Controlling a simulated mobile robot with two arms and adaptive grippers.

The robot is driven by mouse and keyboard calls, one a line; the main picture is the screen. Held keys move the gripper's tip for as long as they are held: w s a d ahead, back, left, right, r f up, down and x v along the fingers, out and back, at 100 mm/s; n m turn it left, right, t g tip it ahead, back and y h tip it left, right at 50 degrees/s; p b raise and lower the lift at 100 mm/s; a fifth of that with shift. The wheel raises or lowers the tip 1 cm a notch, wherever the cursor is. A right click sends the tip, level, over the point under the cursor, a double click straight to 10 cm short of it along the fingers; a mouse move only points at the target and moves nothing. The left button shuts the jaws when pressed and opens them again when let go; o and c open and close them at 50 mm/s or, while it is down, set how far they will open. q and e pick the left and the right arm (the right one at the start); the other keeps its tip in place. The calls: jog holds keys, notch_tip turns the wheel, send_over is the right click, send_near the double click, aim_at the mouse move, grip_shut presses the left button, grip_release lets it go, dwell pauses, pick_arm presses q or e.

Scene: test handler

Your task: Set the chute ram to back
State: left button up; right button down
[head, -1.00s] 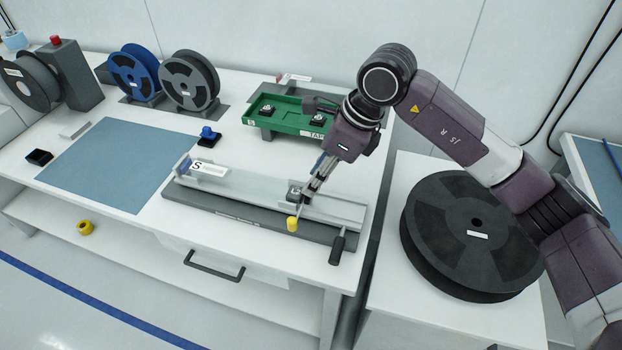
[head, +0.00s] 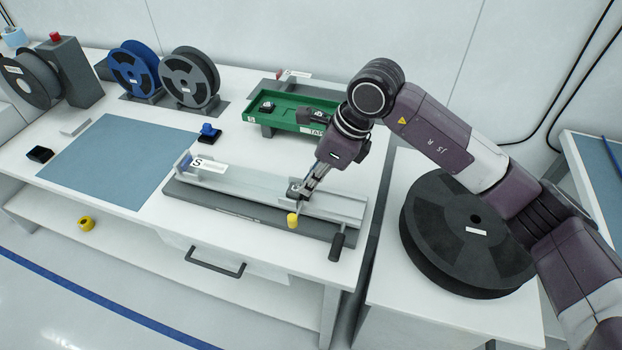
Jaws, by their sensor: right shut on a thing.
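The chute (head: 240,190) is a long pale metal channel on a dark base, lying across the front of the white bench. The chute ram is a small dark block in the channel right of its middle, with a yellow knob (head: 292,220) hanging over the front side. My right gripper (head: 299,192) reaches down from the upper right and is shut on the ram just above the knob. Its fingers hide most of the block. My left gripper is not in view.
A black-handled lever (head: 337,246) stands at the chute's right front end. A green tray (head: 285,122) lies behind the chute, close to my right arm. A blue mat (head: 110,165) is at left. A large black reel (head: 465,262) lies on the right-hand table.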

jog(key=shift+d, duration=0.35)
jog(key=s+d+b, duration=0.1)
jog(key=d, duration=0.2)
jog(key=s+d+b, duration=0.1)
jog(key=d+b, duration=0.1)
jog(key=d, duration=0.2)
jog(key=s+d+b, duration=0.1)
jog(key=d+b, duration=0.1)
jog(key=d, duration=0.1)
jog(key=shift+s+d, duration=0.25)
jog(key=shift+d, duration=0.05)
jog(key=shift+r, duration=0.1)
jog(key=c, duration=1.9)
grip_release()
jog(key=shift+s+d, duration=0.1)
jog(key=shift+d, duration=0.1)
jog(key=shift+c, duration=0.2)
jog(key=shift+a, duration=0.1)
